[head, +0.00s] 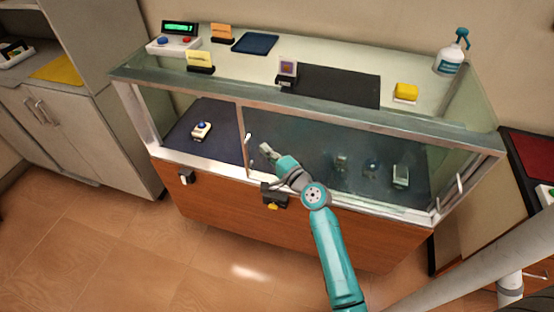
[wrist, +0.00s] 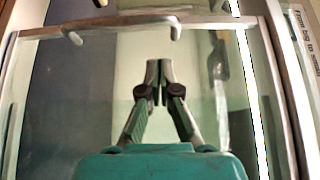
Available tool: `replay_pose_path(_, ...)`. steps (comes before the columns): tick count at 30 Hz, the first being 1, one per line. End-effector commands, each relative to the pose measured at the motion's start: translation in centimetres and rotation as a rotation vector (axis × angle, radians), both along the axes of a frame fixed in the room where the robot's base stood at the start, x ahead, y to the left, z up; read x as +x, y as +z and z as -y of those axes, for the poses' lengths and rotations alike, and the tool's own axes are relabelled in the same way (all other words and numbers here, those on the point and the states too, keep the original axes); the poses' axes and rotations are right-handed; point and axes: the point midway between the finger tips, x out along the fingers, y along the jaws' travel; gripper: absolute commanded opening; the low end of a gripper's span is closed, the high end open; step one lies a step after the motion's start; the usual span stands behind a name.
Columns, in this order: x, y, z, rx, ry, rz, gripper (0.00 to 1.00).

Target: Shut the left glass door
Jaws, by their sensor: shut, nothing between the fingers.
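The left glass door (head: 290,150) appears slid to the right, its metal-framed left edge near the middle of the display case. The case's left half looks open. The door's pale bar handle (head: 249,138) stands at that edge; the handle also shows at the top of the wrist view (wrist: 122,22). My gripper (head: 264,148) is at the front of the case, just right of the handle. In the wrist view my gripper (wrist: 158,68) has its fingertips together, empty, over the glass and apart from the handle. I cannot tell whether it touches the glass.
Another handle (head: 460,186) is at the case's right end. A lock-like black block (head: 274,196) and a smaller one (head: 186,178) sit on the case's lower front. The floor in front left is clear.

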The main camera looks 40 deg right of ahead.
Motion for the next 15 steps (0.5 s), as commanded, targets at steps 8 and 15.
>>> replay_pose_path(8, 2.1, -0.1, -2.4, -0.001, 0.003, -0.001, 0.0)
replay_pose_path(15, 2.4, -0.1, -2.7, 0.0, 0.001, -0.001, 0.0)
